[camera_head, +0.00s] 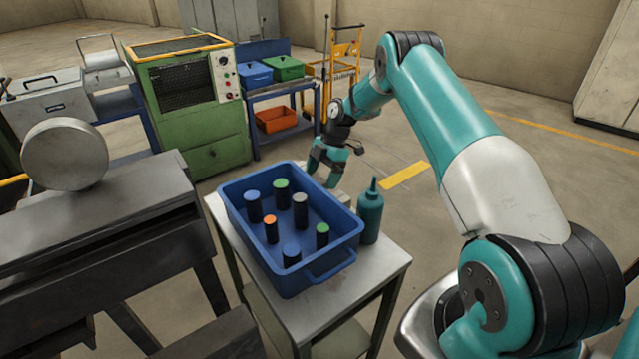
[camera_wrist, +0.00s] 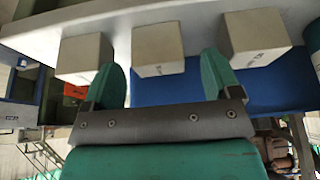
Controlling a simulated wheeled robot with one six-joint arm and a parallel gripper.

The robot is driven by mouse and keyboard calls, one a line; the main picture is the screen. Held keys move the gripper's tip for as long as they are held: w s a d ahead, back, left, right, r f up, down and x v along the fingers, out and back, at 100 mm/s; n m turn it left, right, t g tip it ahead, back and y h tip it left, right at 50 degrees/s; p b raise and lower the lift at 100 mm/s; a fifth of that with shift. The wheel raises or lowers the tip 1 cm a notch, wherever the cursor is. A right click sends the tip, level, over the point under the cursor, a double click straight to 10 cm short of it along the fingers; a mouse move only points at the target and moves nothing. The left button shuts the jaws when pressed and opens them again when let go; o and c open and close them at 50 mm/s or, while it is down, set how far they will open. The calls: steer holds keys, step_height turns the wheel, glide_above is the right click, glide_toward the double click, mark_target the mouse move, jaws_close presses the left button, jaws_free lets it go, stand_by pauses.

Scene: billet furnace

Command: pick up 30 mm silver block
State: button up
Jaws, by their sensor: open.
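Three pale silver-grey blocks sit in a row on a light surface in the wrist view: a left block (camera_wrist: 84,54), a middle block (camera_wrist: 158,48) and a right block (camera_wrist: 254,36). The right one looks largest. Their small dark markings are too blurred to read, so I cannot tell which is 30 mm. My gripper (camera_wrist: 160,72) is open, its two teal fingers apart, with the middle block showing between them. No contact is visible. In the head view my gripper (camera_head: 331,155) hangs by the table's far edge, and the blocks are mostly hidden behind the blue tray.
The blue tray (camera_head: 333,262) on the metal table (camera_head: 385,268) holds several dark cylinders with coloured tops. A teal bottle (camera_head: 370,215) stands right of the tray. A green machine (camera_head: 195,115) and a blue shelf (camera_head: 268,92) stand behind. Floor to the right is partly clear.

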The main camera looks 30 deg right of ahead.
steer(key=shift+x, duration=1.45)
steer(key=shift+w+r, duration=0.1)
steer(key=c, duration=1.1)
